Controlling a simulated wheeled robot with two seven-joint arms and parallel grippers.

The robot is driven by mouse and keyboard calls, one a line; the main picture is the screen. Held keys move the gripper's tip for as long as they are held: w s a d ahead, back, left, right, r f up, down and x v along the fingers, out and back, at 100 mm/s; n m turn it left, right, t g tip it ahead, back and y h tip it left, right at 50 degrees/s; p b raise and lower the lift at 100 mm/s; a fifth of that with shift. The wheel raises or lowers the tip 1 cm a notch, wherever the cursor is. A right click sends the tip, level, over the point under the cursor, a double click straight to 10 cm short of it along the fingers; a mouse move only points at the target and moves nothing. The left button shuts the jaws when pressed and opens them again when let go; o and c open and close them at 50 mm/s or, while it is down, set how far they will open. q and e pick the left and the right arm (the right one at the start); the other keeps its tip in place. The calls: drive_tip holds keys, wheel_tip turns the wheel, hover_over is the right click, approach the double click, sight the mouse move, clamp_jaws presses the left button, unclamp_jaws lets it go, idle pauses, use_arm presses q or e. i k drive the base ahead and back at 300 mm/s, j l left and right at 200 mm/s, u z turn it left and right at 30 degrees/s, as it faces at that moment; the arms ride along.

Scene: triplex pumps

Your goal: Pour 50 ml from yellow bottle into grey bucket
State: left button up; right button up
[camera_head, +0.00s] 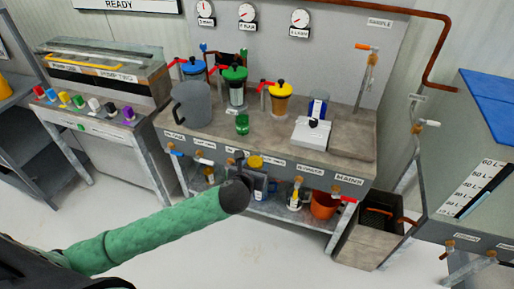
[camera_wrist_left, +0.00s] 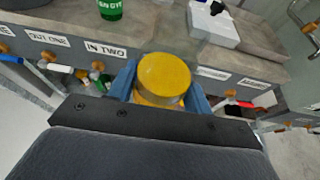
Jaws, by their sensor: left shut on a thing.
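The yellow bottle shows as a round yellow top (camera_wrist_left: 163,78) between the two blue fingers of my left gripper (camera_wrist_left: 160,92) in the left wrist view. My left gripper is shut on it. In the head view the yellow top (camera_head: 256,161) is just beyond the dark end of my left arm, in front of the bench edge; the arm hides part of the bottle. The grey bucket (camera_head: 191,107) stands upright on the left part of the bench top, up and left of the bottle and apart from it. My right gripper is not in view.
A green cup (camera_head: 242,125) stands near the bench's front edge. Pots with green (camera_head: 235,74) and yellow lids (camera_head: 281,90) stand behind it. A white device (camera_head: 311,132) sits to the right. Labelled taps line the bench front. An orange pot (camera_head: 324,204) is on the lower shelf.

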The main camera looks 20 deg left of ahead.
sight(190, 109)
drive_tip(key=j+u, duration=0.3)
drive_tip(key=j, duration=0.65)
drive_tip(key=j+u, duration=0.3)
drive_tip(key=j, duration=0.65)
